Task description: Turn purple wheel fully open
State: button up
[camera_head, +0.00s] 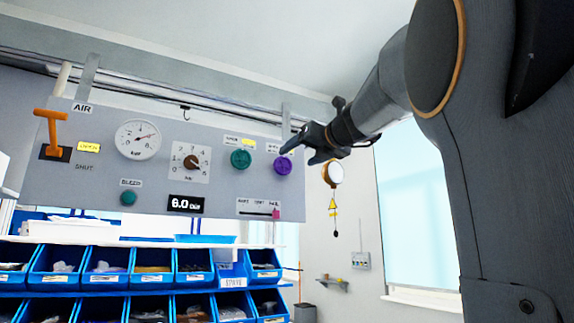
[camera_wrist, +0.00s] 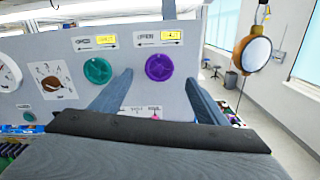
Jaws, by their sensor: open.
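The purple wheel (camera_head: 283,165) is a round knob at the right end of the grey panel (camera_head: 225,190). It also shows in the wrist view (camera_wrist: 159,67), right of a teal wheel (camera_wrist: 97,71), below a label with a yellow tag. My gripper (camera_head: 300,150) is in front of the panel's right end, close to the purple wheel. In the wrist view its two fingers (camera_wrist: 160,90) are spread apart, with the purple wheel seen between and beyond them. The fingers hold nothing. I cannot tell exactly how far the fingertips are from the wheel.
The panel also carries an orange lever (camera_head: 52,130), a gauge (camera_head: 138,140), a brown rotary knob (camera_head: 190,162) and a display reading 6.0 (camera_head: 185,204). Blue bins (camera_head: 105,262) stand below.

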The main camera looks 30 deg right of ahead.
aim_at(285, 164)
jog(key=w+p, duration=0.2)
jog(key=w, duration=0.5)
jog(key=shift+w+a, duration=0.1)
jog(key=shift+w, duration=0.15)
jog(key=shift+f, duration=0.1)
jog(key=c, duration=1)
jog(key=shift+c, duration=0.2)
